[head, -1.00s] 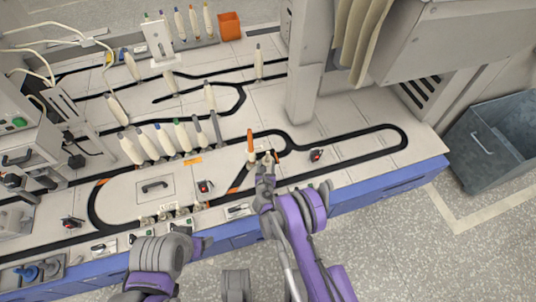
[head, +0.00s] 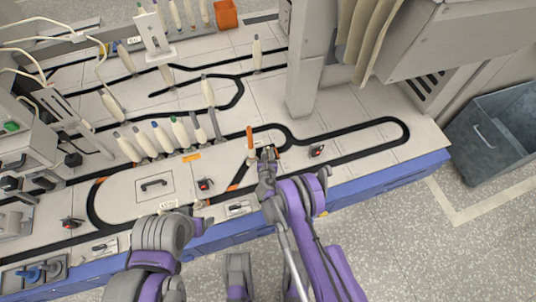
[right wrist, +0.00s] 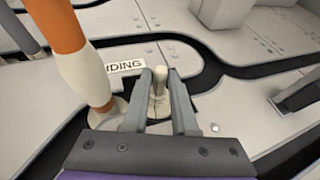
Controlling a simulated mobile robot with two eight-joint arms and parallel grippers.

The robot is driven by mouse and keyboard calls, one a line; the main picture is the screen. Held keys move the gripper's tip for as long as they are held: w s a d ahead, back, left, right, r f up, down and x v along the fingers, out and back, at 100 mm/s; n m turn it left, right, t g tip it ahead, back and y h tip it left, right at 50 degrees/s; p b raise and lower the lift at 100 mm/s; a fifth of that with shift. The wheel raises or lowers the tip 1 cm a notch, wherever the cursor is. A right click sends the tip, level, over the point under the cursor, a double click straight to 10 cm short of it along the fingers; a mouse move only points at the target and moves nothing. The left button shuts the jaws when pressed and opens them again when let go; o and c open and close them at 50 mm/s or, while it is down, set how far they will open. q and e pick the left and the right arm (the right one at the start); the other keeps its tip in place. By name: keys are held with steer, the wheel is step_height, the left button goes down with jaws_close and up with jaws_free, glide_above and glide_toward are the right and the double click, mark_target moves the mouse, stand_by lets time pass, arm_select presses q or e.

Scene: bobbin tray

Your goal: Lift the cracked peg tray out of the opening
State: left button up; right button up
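My right gripper (head: 268,153) is over the dark track near the bench's front edge. In the right wrist view its two fingers (right wrist: 160,90) stand close on either side of a cream peg (right wrist: 158,82) and appear to touch it. The gripper looks shut on this peg, which carries no bobbin. The tray's base is mostly hidden behind the fingers, and I cannot make out a crack. My left gripper (head: 203,222) shows only partly beside its wrist, low in the head view; its fingers cannot be made out.
An orange-tipped bobbin (head: 250,145) stands upright just left of the right gripper; it is close in the right wrist view (right wrist: 80,60). Several other bobbins stand farther left. A red-and-black knob (head: 317,151) is to the right. A grey pillar (head: 307,75) rises behind.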

jaws_close()
stand_by(1.0)
